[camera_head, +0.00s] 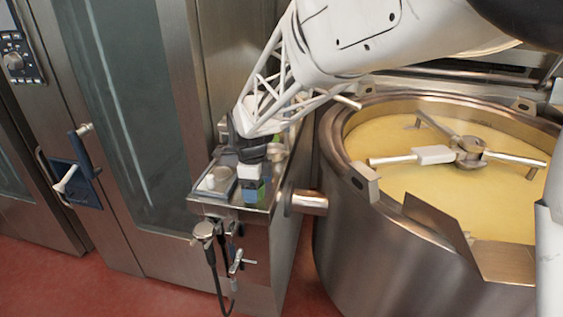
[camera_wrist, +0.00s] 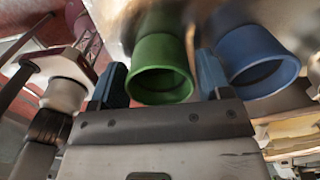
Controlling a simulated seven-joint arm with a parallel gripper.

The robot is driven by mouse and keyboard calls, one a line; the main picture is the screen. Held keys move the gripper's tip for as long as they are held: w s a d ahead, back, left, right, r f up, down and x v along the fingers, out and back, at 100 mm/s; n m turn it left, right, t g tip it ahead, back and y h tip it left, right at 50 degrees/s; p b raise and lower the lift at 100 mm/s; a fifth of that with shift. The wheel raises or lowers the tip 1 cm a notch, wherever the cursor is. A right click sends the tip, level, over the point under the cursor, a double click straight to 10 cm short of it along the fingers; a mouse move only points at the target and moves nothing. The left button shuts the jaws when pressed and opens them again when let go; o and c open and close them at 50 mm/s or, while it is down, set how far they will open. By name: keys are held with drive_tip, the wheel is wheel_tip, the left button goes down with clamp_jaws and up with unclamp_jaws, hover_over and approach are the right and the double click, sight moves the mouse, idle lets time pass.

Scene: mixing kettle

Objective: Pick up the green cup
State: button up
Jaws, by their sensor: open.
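The green cup (camera_wrist: 162,68) shows in the wrist view with its round open mouth toward the camera. It sits between the two blue-grey fingers of my gripper (camera_wrist: 161,80), which are open on either side of it. A blue cup (camera_wrist: 255,60) is close to its right, just past the right finger. In the head view my gripper (camera_head: 247,150) is low over the narrow steel ledge.
A large steel kettle (camera_head: 335,220) with yellow contents and a stirrer (camera_head: 468,152) stands right of the ledge (camera_head: 228,206). A white block (camera_head: 250,172) with green and blue patches below it is near the ledge's front. A steel cabinet with a glass door (camera_head: 130,110) stands left.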

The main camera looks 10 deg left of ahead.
idle(0.5)
drive_tip(key=c, duration=0.7)
drive_tip(key=shift+r, duration=0.15)
drive_tip(key=shift+r, duration=0.6)
wheel_tip(320, 180, up, 2)
drive_tip(key=shift+r, duration=0.1)
drive_tip(key=s+d, duration=0.3)
drive_tip(key=s, duration=0.1)
drive_tip(key=s+d+r, duration=0.1)
drive_tip(key=s+d, duration=0.2)
drive_tip(key=s, duration=0.1)
drive_tip(key=s+d, duration=0.3)
drive_tip(key=s, duration=0.2)
drive_tip(key=shift+s+r, duration=0.1)
drive_tip(key=shift+r, duration=0.05)
